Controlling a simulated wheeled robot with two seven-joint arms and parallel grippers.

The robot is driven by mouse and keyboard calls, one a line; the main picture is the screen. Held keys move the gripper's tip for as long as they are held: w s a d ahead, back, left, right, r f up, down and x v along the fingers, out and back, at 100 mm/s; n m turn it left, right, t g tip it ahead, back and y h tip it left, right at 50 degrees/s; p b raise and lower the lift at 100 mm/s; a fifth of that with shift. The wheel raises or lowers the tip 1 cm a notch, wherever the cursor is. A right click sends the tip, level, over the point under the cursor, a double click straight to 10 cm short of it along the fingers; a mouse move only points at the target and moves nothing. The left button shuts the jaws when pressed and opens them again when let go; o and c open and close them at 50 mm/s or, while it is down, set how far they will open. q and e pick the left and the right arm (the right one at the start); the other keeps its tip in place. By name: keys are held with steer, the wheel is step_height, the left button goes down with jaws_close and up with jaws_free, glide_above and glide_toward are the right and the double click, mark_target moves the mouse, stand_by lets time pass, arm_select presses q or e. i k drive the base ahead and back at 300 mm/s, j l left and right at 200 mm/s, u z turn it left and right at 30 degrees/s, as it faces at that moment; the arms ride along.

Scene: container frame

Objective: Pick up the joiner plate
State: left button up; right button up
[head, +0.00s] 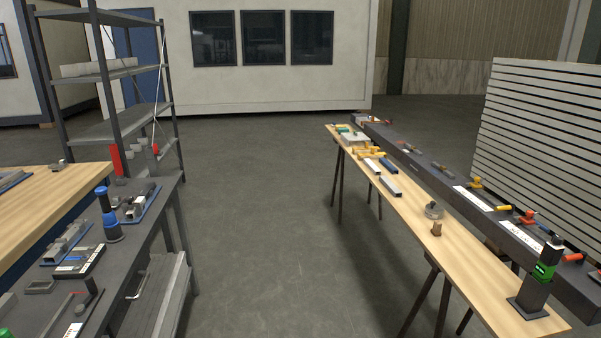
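I cannot pick out the joiner plate with certainty; the parts on both sides are small in the head view. Small metal pieces on blue bases (66,243) lie on the dark table (165,215) at the left. Several small dark and light blocks (390,187) lie on the wooden trestle table (470,262) at the right. Flat white pieces (474,199) lie along the long dark beam (445,178) beside it. Neither of my grippers is in view.
A wide floor aisle (270,220) runs clear between the two sides. A grey shelf rack (115,75) stands behind the left table. A dark post with a green band (540,275) stands at the wooden table's near end.

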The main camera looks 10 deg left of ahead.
mark_target(118, 201)
steer(key=i+u, duration=0.45)
steer(key=i, duration=1.6)
steer(key=i+j+u, duration=0.25)
steer(key=i, duration=0.25)
steer(key=i+j+u, duration=0.25)
steer(key=i, duration=0.25)
steer(key=i+j+u, duration=0.15)
steer(key=k+j, duration=0.05)
